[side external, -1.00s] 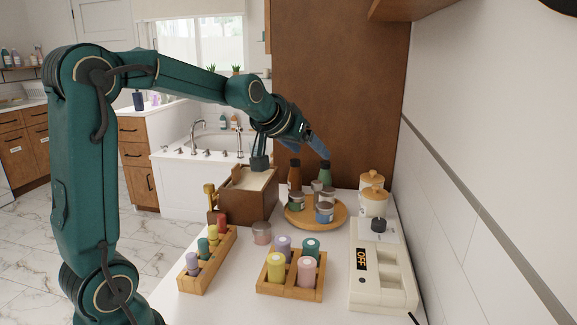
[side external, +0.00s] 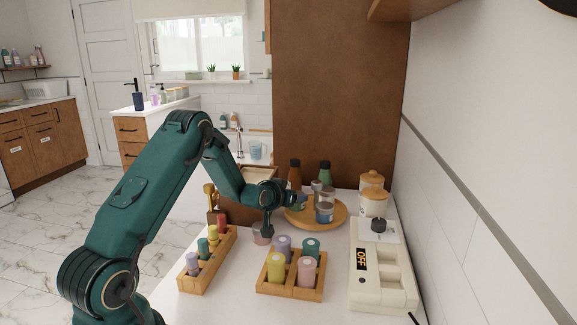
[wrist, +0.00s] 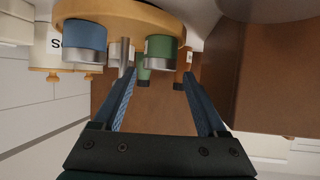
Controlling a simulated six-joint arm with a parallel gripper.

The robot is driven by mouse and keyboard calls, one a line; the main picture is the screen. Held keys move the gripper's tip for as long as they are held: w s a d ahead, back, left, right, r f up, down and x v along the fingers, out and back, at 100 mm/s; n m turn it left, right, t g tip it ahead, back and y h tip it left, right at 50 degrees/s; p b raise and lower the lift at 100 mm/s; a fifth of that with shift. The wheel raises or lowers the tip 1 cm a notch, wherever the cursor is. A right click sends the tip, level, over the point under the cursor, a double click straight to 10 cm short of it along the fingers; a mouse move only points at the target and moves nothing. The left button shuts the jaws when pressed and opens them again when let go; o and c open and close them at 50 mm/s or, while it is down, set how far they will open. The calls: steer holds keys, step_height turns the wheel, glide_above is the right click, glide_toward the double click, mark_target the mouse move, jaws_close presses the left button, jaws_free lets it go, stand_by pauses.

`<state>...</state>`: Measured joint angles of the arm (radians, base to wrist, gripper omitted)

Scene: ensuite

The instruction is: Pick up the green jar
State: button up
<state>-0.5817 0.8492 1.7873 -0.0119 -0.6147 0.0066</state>
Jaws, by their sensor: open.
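The green jar (wrist: 161,50) has a silver lid and stands on a round wooden tray (wrist: 155,22); the wrist picture is upside down. In the wrist view the jar is ahead of my gripper (wrist: 157,72), in line with the gap between the two blue fingers. I cannot tell whether it is between the fingertips. In the side view my gripper (side external: 299,201) is low at the left edge of the tray (side external: 338,216) and hides most of the jar. The jaws are open, with nothing held.
A blue jar (wrist: 85,40) is beside the green one on the tray. Brown (side external: 294,174) and green (side external: 325,173) bottles stand behind. A white device (side external: 378,285) is right.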

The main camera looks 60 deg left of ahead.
steer(key=shift+w+a+f, duration=0.1)
steer(key=shift+f, duration=0.3)
steer(key=shift+x, duration=2.4)
steer(key=c, duration=1.2)
